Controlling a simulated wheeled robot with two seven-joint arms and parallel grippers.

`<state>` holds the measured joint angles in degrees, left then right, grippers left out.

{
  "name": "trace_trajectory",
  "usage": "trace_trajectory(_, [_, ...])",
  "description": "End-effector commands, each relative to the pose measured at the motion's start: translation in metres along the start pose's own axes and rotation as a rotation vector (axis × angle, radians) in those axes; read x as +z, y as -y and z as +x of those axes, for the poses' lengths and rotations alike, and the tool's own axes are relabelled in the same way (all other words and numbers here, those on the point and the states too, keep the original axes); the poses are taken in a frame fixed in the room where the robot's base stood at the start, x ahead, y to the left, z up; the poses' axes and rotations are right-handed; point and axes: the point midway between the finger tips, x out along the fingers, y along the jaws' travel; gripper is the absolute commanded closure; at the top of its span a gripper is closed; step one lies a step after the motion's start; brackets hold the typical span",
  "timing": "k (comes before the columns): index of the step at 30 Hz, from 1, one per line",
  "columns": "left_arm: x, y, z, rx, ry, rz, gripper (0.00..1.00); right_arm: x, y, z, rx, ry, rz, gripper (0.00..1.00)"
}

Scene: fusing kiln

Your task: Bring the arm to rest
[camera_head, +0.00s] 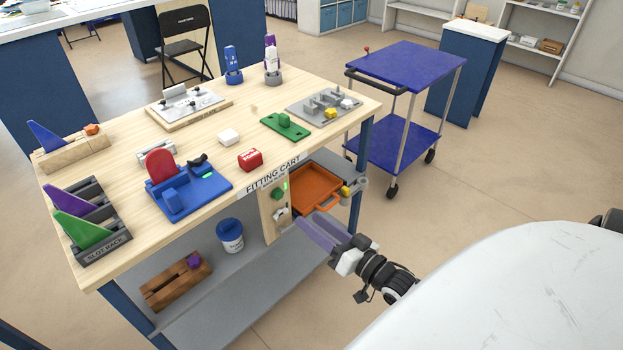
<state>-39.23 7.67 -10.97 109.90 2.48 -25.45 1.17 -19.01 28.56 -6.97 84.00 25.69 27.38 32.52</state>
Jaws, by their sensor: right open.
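My right gripper (312,229) is in front of the cart's near side, below the tabletop. I cannot tell whether a fingertip touches the panel. An orange drawer or tray (312,188) sits under the tabletop just behind the gripper. My left gripper is not in view.
The fitting cart (215,122) carries a slot rack (115,243), a blue fixture (195,203), a red block (250,160) and a green plate (283,128). A blue trolley (405,68) stands behind right.

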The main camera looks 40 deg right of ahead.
Motion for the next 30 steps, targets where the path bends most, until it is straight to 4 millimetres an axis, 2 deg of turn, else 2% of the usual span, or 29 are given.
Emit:
trace_trajectory(11, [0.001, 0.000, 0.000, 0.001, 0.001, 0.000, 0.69, 0.000, 0.000, 0.000, 0.000, 0.001, 0.000, 0.58])
trace_trajectory(14, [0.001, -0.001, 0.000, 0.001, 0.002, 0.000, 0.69, 0.011, 0.004, -0.003, 0.006, 0.027, -0.010, 0.58])
trace_trajectory(17, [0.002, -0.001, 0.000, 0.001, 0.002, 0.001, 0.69, 0.045, 0.018, -0.016, 0.024, 0.118, -0.049, 0.58])
trace_trajectory(19, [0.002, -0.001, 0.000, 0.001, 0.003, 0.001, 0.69, 0.080, 0.035, -0.032, 0.039, 0.220, -0.099, 0.58])
trace_trajectory(21, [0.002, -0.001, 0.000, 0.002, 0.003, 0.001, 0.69, 0.118, 0.055, -0.054, 0.052, 0.340, -0.168, 0.58])
trace_trajectory(24, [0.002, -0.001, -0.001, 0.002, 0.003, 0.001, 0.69, 0.161, 0.082, -0.089, 0.063, 0.510, -0.279, 0.58])
trace_trajectory(27, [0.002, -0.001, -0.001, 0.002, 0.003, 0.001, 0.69, 0.190, 0.102, -0.124, 0.067, 0.659, -0.380, 0.58])
trace_trajectory(30, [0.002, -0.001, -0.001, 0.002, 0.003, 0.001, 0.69, 0.203, 0.113, -0.147, 0.068, 0.756, -0.448, 0.58])
